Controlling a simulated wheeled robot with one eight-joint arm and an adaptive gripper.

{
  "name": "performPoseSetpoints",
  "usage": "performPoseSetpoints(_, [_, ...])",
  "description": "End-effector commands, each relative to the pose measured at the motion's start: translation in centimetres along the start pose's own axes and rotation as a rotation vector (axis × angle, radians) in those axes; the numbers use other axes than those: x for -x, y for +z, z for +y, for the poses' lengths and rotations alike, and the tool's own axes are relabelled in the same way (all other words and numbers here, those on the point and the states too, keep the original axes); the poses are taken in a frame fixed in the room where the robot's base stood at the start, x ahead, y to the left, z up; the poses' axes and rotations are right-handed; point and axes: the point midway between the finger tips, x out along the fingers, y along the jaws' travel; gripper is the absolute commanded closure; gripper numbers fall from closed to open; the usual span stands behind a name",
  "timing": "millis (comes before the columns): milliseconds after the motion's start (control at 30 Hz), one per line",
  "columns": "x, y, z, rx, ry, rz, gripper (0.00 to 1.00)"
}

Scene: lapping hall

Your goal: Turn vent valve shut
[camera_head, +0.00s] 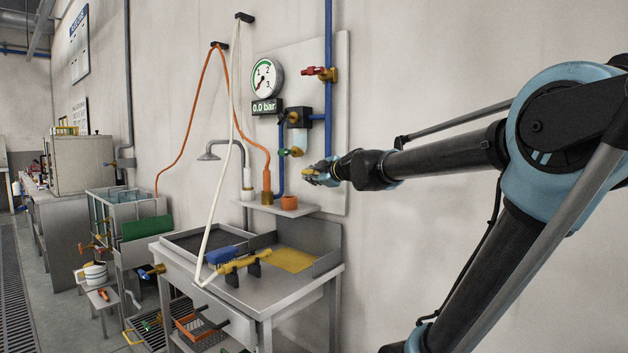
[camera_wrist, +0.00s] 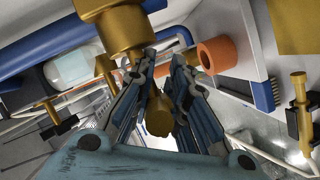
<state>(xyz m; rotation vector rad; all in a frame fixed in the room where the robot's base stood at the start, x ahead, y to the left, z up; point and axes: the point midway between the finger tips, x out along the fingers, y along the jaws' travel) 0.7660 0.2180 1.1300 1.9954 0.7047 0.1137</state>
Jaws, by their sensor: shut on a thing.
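My gripper (camera_head: 318,176) reaches in from the right to the wall panel, just right of and below the filter unit. In the wrist view my gripper (camera_wrist: 160,100) has its two fingers closed around a brass valve piece (camera_wrist: 159,117). A larger brass body (camera_wrist: 108,25) stands just beyond the fingers at the upper left. In the head view a little brass (camera_head: 330,181) shows at the fingertips; the rest of the valve is hidden by my gripper. I cannot tell its handle angle. The pressure gauge (camera_head: 266,79) has a display (camera_head: 267,107) reading 0.0 bar.
A red-handled valve (camera_head: 320,73) is higher on the blue pipe (camera_head: 328,40). A small green-handled valve (camera_head: 291,152) sits left of my gripper.

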Motion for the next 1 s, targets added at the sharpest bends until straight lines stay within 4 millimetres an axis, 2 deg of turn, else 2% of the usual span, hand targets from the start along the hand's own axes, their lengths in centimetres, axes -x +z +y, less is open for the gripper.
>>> performPoseSetpoints(100, [0.1, 0.0, -0.2, 0.001, -0.004, 0.002, 1.00])
performPoseSetpoints(133, [0.1, 0.0, -0.2, 0.001, -0.004, 0.002, 0.78])
performPoseSetpoints(200, [0.1, 0.0, -0.2, 0.001, -0.003, 0.001, 0.65])
performPoseSetpoints(667, [0.5, 0.0, -0.1, 0.001, -0.001, 0.000, 0.65])
performPoseSetpoints(1000, [4.2, 0.1, -0.1, 0.000, -0.002, -0.001, 0.65])
